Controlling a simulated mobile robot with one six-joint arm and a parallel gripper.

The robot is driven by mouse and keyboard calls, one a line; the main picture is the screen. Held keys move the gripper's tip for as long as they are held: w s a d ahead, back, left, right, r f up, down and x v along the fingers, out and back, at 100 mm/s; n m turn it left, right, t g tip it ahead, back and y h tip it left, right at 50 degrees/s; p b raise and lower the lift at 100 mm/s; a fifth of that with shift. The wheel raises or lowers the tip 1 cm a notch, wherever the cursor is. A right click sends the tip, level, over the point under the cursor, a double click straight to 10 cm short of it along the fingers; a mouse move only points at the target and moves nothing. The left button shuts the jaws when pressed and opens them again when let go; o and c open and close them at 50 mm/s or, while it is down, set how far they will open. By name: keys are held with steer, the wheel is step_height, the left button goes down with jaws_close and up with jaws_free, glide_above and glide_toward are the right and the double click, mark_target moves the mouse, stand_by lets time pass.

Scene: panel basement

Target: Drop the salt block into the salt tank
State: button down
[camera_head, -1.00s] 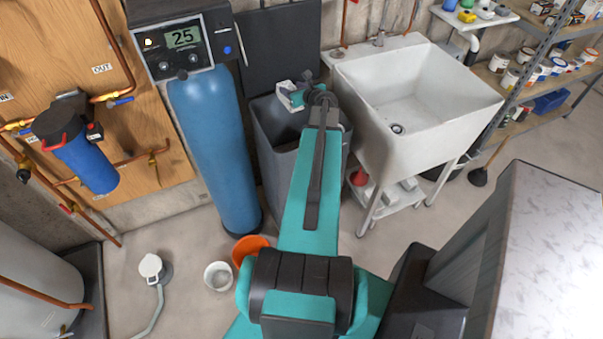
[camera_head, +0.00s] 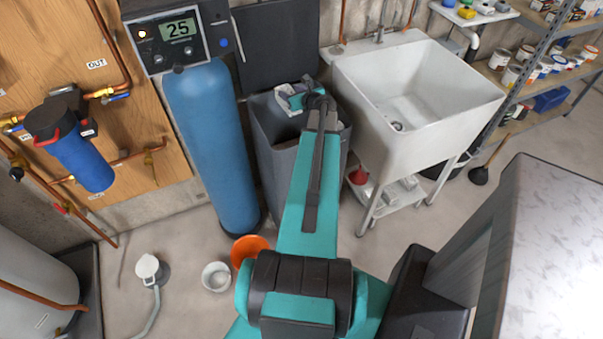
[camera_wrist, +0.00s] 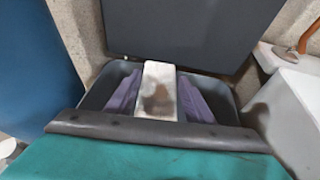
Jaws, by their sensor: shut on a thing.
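The salt tank (camera_head: 266,157) is a dark grey bin between the blue cylinder and the sink, with its dark lid raised behind it. It also shows in the wrist view (camera_wrist: 98,92), open below the held block. My gripper (camera_head: 290,97) is over the tank's opening. In the wrist view its two purplish fingers (camera_wrist: 158,98) are shut on the white salt block (camera_wrist: 158,78), one on each side. The block has a brownish-grey shaded patch. My arm hides part of the tank's opening and its right side in the head view.
The raised lid (camera_head: 275,48) stands behind the tank. The blue cylinder (camera_head: 212,140) is close on the left and the white sink (camera_head: 410,100) close on the right. An orange bucket (camera_head: 249,247) and a white bucket (camera_head: 216,276) stand on the floor in front.

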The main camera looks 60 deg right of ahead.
steer(key=shift+f+b, duration=0.75)
steer(key=shift+f, duration=0.3)
steer(key=c, duration=0.8)
jaws_free()
steer(key=shift+s, duration=0.1)
steer(key=shift+o, duration=0.2)
steer(key=shift+f, duration=0.2)
steer(key=v, duration=1.4)
steer(key=shift+p, duration=0.4)
